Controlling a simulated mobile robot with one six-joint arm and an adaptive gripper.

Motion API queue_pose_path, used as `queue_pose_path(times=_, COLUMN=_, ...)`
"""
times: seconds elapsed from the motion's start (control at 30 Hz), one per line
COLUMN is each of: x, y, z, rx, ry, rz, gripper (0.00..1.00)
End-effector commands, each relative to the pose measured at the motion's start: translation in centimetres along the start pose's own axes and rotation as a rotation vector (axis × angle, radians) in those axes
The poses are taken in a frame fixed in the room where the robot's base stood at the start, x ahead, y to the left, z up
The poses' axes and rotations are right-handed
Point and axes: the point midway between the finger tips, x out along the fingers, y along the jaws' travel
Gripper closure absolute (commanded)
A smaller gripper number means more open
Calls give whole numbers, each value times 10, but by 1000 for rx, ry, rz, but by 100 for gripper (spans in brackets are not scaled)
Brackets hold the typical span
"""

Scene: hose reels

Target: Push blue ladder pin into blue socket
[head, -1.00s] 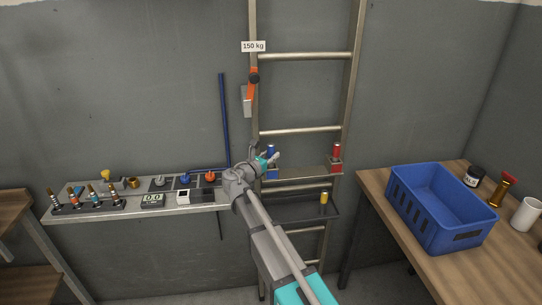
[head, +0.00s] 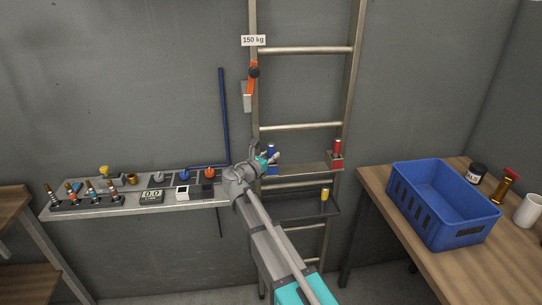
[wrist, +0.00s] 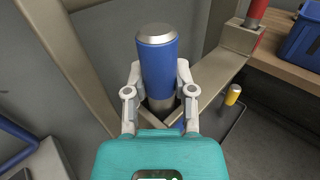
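The blue ladder pin (wrist: 157,62) has a blue body and a silver top, and stands upright in the wrist view. It also shows in the head view (head: 271,148), at the ladder's left rail. Below its blue body a metal shank (wrist: 160,104) meets the bracket, and how deep it sits is hidden. The blue socket (head: 271,170) is at the bracket's left end, mostly covered by my gripper. My gripper (wrist: 159,78) has one finger on each side of the pin's lower body, and both appear to touch it.
A yellow pin (head: 325,194) stands on the dark lower shelf. A blue crate (head: 444,236) sits on the right bench. The grey shelf (head: 105,207) at left holds several small parts.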

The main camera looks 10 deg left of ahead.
Motion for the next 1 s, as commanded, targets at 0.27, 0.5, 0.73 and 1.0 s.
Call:
queue_pose_path(times=0.27, x=0, y=0, z=0, rx=0, ry=0, rz=0, gripper=26)
queue_pose_path(times=0.5, x=0, y=0, z=0, rx=0, ry=0, rz=0, gripper=26)
queue_pose_path(times=0.73, x=-4, y=0, z=0, rx=0, ry=0, rz=0, gripper=26)
queue_pose_path(times=1.0, x=-31, y=-1, z=0, rx=0, ry=0, rz=2, gripper=26)
